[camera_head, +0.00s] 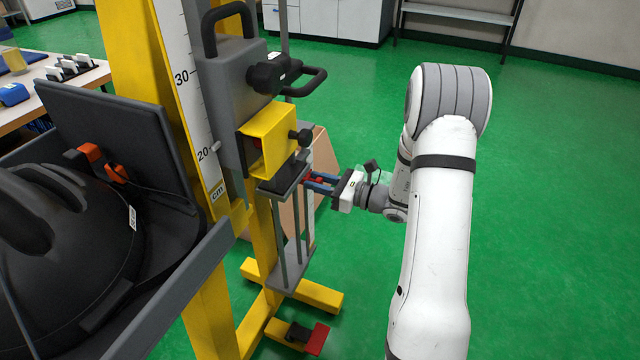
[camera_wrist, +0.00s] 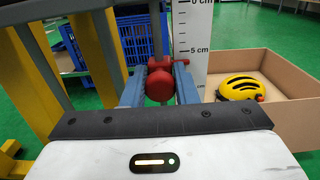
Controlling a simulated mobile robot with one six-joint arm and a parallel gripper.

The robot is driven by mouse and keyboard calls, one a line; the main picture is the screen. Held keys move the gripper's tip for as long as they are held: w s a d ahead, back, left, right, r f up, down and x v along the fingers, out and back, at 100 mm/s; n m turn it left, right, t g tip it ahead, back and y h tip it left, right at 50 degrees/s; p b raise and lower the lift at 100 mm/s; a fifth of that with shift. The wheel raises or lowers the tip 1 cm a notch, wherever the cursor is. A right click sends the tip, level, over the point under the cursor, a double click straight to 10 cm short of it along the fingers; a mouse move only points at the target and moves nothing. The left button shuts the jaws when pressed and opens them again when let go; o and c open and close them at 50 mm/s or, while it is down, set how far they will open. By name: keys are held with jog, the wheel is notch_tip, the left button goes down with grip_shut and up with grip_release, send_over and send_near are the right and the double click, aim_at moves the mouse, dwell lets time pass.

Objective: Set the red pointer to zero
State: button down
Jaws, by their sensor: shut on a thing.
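A white scale (camera_wrist: 193,32) stands just right of the knob, with "0 cm" at the top edge and "5 cm" lower down. The knob appears below the 5 cm mark; the pointer's exact reading cannot be told. In the head view my gripper (camera_head: 318,183) reaches left to the grey rods under the yellow block, where the pointer is mostly hidden.
A yellow tower (camera_head: 135,50) carries a tall scale (camera_head: 182,75) marked 20 and 30. A yellow block (camera_head: 270,140) hangs above my gripper. A cardboard box (camera_wrist: 300,110) holds a yellow helmet (camera_wrist: 240,86). A blue crate (camera_wrist: 88,48) stands behind. Green floor is free at right.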

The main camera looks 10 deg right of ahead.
aim_at(318, 179)
notch_tip(318, 179, up, 3)
jog(key=shift+s+a+p, duration=0.1)
jog(key=shift+p, duration=0.55)
jog(key=shift+f, duration=0.1)
jog(key=c, duration=1.2)
grip_release()
jog(key=p+v, duration=0.1)
jog(key=v, duration=0.7)
jog(key=shift+p, duration=0.4)
jog(key=shift+o, duration=0.3)
